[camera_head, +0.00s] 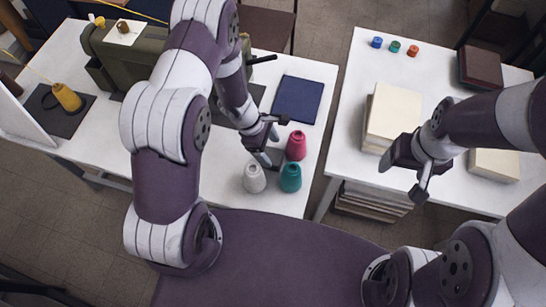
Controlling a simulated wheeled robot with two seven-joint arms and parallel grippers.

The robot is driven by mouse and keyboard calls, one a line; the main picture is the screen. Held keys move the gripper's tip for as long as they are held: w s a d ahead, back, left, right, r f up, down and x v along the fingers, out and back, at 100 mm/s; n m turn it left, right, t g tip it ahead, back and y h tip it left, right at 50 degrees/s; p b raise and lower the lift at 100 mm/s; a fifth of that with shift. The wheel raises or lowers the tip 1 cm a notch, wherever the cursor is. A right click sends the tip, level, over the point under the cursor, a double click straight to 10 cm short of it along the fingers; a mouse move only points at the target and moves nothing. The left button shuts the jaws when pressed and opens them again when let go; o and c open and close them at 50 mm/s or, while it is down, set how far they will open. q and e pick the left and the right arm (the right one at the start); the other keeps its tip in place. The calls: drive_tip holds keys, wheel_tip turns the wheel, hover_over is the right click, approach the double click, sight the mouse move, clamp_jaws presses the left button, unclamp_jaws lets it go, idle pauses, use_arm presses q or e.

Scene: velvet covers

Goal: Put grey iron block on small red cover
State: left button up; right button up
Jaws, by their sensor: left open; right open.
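My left gripper (273,153) is open, pointing down over the left table, beside the thread cones. A dark grey shape (275,156) shows at its fingertips and may be the grey iron block; the fingers partly hide it, and I cannot tell whether they touch it. My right gripper (402,181) is open and empty, near the front edge of the right table. No small red cover is clearly seen; a dark red-brown flat thing (481,67) lies at the back of the right table, and I cannot tell whether it is a cover.
Red (296,146), teal (290,178) and white (254,178) cones stand close to my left gripper. A dark blue square (298,99) lies behind them. A sewing machine (125,55) is at the back left. Cream stacks (396,112) stand on the right table. A gap separates the tables.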

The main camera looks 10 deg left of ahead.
sight(272, 155)
use_arm(q)
drive_tip(key=x, duration=0.4)
drive_tip(key=shift+a+f, duration=0.3)
drive_tip(key=shift+a, duration=0.05)
drive_tip(key=shift+d+f, duration=0.15)
drive_tip(key=shift+d, duration=0.15)
drive_tip(key=shift+a, duration=0.15)
clamp_jaws()
